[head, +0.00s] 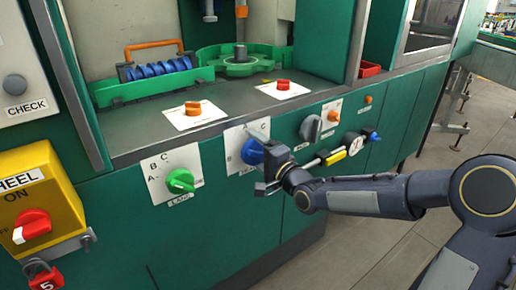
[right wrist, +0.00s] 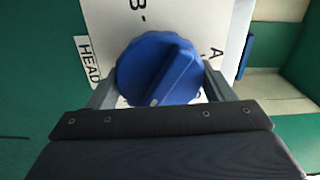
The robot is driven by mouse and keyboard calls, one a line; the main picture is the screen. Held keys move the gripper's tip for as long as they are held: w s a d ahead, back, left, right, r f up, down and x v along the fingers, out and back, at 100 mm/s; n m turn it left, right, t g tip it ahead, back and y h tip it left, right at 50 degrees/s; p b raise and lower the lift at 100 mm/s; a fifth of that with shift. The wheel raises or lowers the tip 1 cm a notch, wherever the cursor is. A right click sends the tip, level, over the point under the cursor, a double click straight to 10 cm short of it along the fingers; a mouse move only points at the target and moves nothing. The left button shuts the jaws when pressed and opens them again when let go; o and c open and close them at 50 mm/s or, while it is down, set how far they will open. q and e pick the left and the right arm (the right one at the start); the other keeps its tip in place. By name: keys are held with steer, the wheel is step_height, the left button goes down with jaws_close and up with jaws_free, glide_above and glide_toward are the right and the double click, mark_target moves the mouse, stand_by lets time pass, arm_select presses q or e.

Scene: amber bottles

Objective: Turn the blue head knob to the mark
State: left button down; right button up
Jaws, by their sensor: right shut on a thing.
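The blue head knob (head: 252,152) sits on a white plate (head: 233,137) on the green machine front. My right gripper (head: 266,163) reaches it from the right and is shut on it. In the right wrist view the knob (right wrist: 158,68) lies between the two grey fingers, one at each side. A short white line on its raised grip points toward the bottom of that picture, slightly left. The plate there shows the letters B and A and a HEAD label (right wrist: 88,58). The gripper body hides the lower part of the plate. My left gripper is not in view.
A green knob (head: 180,181) with lettered marks is left of the blue one. A yellow box with a red switch (head: 32,225) stands at the far left.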

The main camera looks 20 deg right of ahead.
steer(key=shift+f+m, duration=0.1)
steer(key=shift+m, duration=0.4)
steer(key=o, duration=1)
steer(key=p+v, duration=0.1)
steer(key=v, duration=0.6)
steer(key=shift+s, duration=0.4)
steer(key=shift+d, duration=0.1)
